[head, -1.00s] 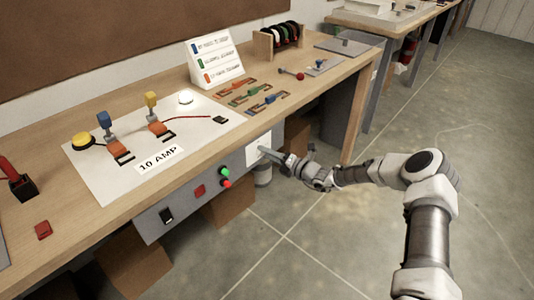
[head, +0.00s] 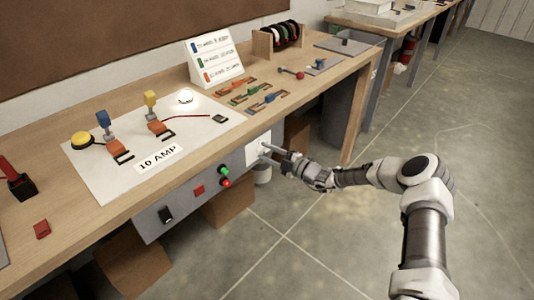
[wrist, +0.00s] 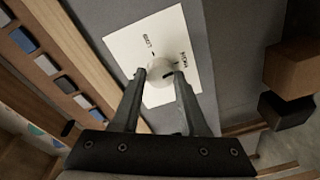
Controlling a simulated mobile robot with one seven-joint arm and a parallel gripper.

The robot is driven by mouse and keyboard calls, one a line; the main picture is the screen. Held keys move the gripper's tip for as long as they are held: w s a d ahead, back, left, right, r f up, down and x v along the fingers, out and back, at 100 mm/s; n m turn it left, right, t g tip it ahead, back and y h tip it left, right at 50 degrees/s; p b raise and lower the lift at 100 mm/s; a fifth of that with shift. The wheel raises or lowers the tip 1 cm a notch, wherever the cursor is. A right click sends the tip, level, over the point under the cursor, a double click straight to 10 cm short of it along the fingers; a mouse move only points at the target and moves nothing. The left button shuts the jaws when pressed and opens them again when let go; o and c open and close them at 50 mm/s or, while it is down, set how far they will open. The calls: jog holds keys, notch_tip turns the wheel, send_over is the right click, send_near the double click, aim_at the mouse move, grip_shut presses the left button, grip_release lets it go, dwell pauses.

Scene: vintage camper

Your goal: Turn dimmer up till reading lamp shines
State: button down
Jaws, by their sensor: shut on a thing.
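The dimmer is a round pale knob (wrist: 158,68) on a white plate (wrist: 118,45) with small printed lettering, too blurred to read surely. A dark mark shows on the knob's face, towards the right. My gripper (wrist: 161,80) is shut on the knob, one finger on each side. In the head view my gripper (head: 268,156) is at the white plate (head: 252,152) on the bench's front panel, and covers much of the knob. A small white domed lamp (head: 185,97) on the board on top of the bench looks bright, with a glow on the board around it.
The grey front panel (head: 150,217) also carries a black switch, a red button and green and red round parts, left of the plate. Brown boxes (head: 230,205) stand under the bench. The floor (head: 320,235) in front is clear.

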jog(key=shift+m, duration=0.6)
jog(key=shift+c, duration=2.2)
grip_release()
jog(key=p+v, duration=0.1)
jog(key=v, duration=1.6)
jog(key=shift+f+p, duration=0.2)
jog(key=shift+p, duration=0.1)
jog(key=shift+s+d, duration=0.15)
